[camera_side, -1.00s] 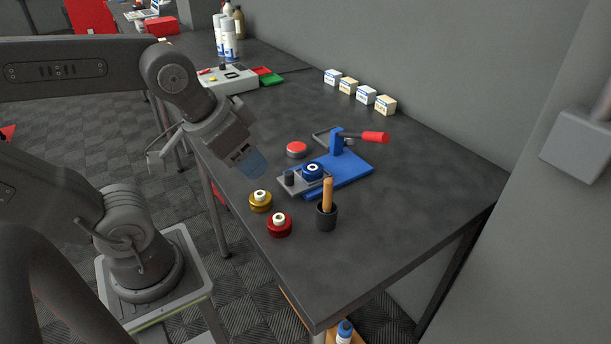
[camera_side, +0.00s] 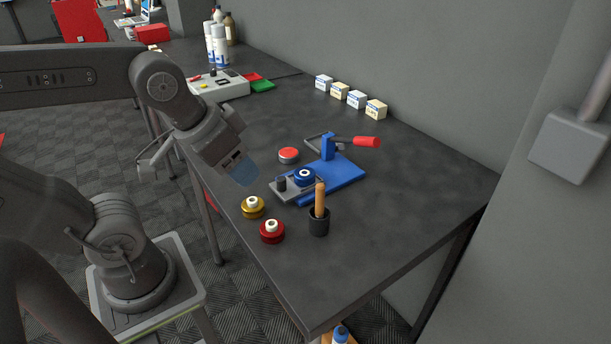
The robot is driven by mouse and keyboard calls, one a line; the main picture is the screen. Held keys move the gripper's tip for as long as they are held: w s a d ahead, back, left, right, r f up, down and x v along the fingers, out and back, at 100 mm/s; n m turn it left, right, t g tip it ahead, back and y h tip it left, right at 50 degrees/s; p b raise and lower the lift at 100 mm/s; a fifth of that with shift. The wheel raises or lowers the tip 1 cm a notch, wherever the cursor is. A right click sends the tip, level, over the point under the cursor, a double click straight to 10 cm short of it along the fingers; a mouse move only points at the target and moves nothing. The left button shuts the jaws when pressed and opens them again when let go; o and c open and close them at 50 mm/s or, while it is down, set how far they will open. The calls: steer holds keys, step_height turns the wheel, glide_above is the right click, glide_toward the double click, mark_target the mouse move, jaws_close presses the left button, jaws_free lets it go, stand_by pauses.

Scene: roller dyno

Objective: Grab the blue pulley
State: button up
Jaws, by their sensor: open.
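The blue pulley (camera_side: 304,177) has a pale hub and sits on the grey plate of the blue toggle-clamp fixture (camera_side: 345,178), beside a dark post. My gripper (camera_side: 245,172) is above the table's near left edge, to the left of the blue pulley and apart from it. It points down and to the right, with translucent bluish fingers. It is open, and I see nothing held in it. The gap between the fingers is hard to make out from this side.
A gold pulley (camera_side: 252,208) and a red pulley (camera_side: 272,232) stand near the front left edge. A dark cup with a wooden handle (camera_side: 319,222) stands beside them. A red-topped tin (camera_side: 288,155) is behind. Several small boxes (camera_side: 357,99) line the wall. The right front tabletop is clear.

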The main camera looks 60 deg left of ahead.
steer(key=o, duration=0.6)
steer(key=n+g, duration=0.6)
steer(key=n, duration=0.3)
glide_above(305, 172)
steer(key=f, duration=0.9)
steer(key=shift+w+d, duration=0.15)
steer(key=shift+w, duration=0.05)
steer(key=shift+s+f, duration=0.15)
steer(key=shift+f, duration=1.2)
steer(key=shift+s+f, duration=0.1)
steer(key=shift+f, duration=1.2)
